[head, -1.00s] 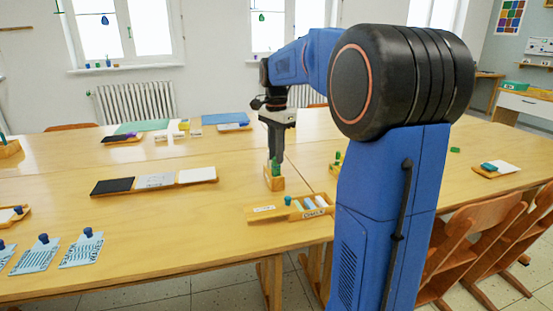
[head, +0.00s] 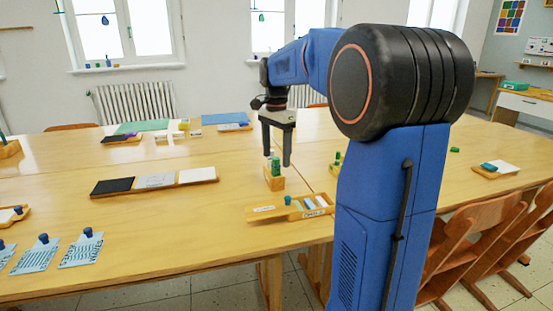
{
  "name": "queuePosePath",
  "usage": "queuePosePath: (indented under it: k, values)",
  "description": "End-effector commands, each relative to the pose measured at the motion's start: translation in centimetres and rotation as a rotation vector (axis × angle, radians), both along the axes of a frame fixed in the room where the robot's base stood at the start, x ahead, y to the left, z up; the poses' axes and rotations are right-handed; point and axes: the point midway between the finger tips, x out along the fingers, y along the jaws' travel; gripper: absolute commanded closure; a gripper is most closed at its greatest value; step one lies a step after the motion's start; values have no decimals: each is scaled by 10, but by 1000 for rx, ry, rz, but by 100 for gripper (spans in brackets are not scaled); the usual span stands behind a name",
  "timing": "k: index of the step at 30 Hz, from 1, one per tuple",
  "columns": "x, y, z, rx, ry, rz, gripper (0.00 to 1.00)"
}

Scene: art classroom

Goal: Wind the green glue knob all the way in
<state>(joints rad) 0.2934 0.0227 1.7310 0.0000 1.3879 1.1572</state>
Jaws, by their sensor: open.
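The green glue knob (head: 275,166) stands upright in a small wooden block holder (head: 275,183) on the long table, near the middle of the head view. My gripper (head: 277,159) points down over it with its two dark fingers spread apart, one to each side of the green piece. The fingers look clear of it, with a gap visible on both sides. The fingertips are around the height of the green top. How far the knob is wound in is too small to tell.
A wooden tray (head: 255,216) with small coloured pieces lies just in front of the holder. A long tray (head: 118,189) with black, grey and white pads lies to the left. Another green piece (head: 337,160) stands to the right, partly behind my arm.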

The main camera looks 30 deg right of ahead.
Motion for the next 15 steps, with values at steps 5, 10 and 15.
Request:
queuePosePath:
  k: [5, 10, 15]
  values:
    - [0, 0, 0, 0, 0, -27, 30]
    - [0, 0, 0, 0, 0, -183, 30]
    - [0, 0, 0, 0, 0, -356, 30]
